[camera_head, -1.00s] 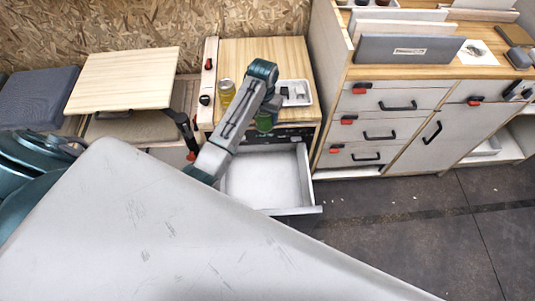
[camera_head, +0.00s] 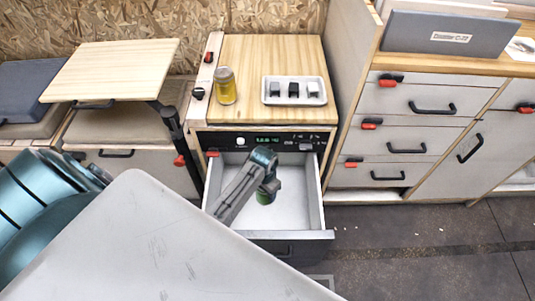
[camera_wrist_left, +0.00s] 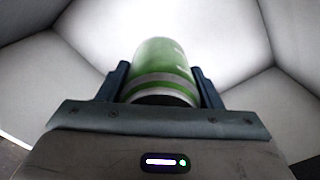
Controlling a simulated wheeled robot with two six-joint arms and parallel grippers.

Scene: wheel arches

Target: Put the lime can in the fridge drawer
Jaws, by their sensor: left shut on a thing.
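The lime can (camera_wrist_left: 162,72) is green with a silver rim and sits between the two fingers of my left gripper (camera_wrist_left: 160,85) in the left wrist view. In the head view the left gripper (camera_head: 266,188) points down inside the open fridge drawer (camera_head: 309,205). A green part of the lime can (camera_head: 265,197) shows below it. White drawer walls surround the can in the wrist view. I cannot tell whether the can touches the drawer floor. My right gripper is not in view.
A cabinet (camera_head: 400,130) with closed drawers stands at the right. A folding table (camera_head: 110,70) is at the left.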

